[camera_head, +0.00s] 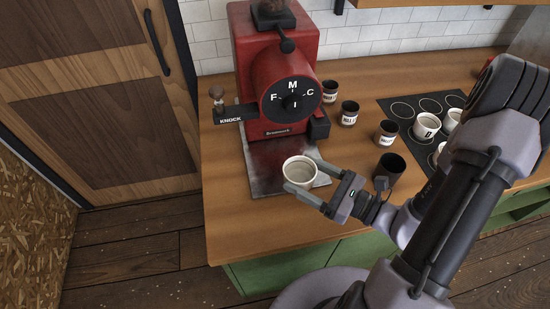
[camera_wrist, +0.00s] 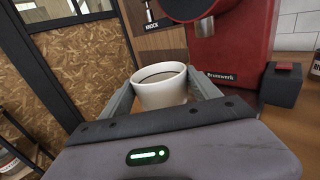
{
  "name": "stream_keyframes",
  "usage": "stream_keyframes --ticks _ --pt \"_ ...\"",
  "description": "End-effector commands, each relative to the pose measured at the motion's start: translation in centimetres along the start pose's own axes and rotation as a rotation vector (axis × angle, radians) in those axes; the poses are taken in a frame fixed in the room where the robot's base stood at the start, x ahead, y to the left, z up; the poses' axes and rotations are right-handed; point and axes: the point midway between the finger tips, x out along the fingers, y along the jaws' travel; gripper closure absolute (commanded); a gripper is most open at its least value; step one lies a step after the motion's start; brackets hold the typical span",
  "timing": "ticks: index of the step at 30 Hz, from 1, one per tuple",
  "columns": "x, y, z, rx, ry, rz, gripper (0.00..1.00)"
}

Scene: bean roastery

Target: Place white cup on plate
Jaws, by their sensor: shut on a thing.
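A white cup (camera_head: 300,171) is upright between the fingers of my gripper (camera_head: 306,180), over the grey metal plate (camera_head: 262,165) in front of the red grinder. My gripper is shut on the cup, one finger on each side.
The red grinder (camera_head: 272,60) stands behind the plate, with a knock arm at its left. Several small dark labelled cups (camera_head: 348,113) and a black cup (camera_head: 390,168) stand right of it. A dark mat (camera_head: 405,108) holds white cups. The counter's front edge (camera_head: 270,252) is near.

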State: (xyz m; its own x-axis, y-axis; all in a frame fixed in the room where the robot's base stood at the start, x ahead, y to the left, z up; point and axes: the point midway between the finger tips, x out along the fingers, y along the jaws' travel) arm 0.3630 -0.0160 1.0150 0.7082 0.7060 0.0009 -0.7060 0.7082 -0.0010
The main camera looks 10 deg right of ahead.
Motion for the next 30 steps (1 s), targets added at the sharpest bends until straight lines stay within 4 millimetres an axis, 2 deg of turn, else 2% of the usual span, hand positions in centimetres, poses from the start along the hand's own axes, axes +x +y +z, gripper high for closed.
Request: stream_keyframes --ticks 1,6,15,18,23,27,30 --pt "1.2 -1.0 -0.5 -0.007 0.000 0.008 0.87" --pt "5.4 -5.2 -0.2 -0.005 -0.001 0.006 0.87" --pt "10.2 -10.1 0.0 -0.001 -0.003 0.001 0.87" --pt "10.1 -10.0 -1.7 0.003 -0.001 -0.001 0.87" --pt "10.0 -10.0 -3.2 0.003 -0.001 -0.001 0.87" --pt "10.0 -10.0 -6.5 0.004 0.000 0.000 0.87" --pt "10.3 -10.3 -7.5 0.000 -0.001 0.000 0.87"
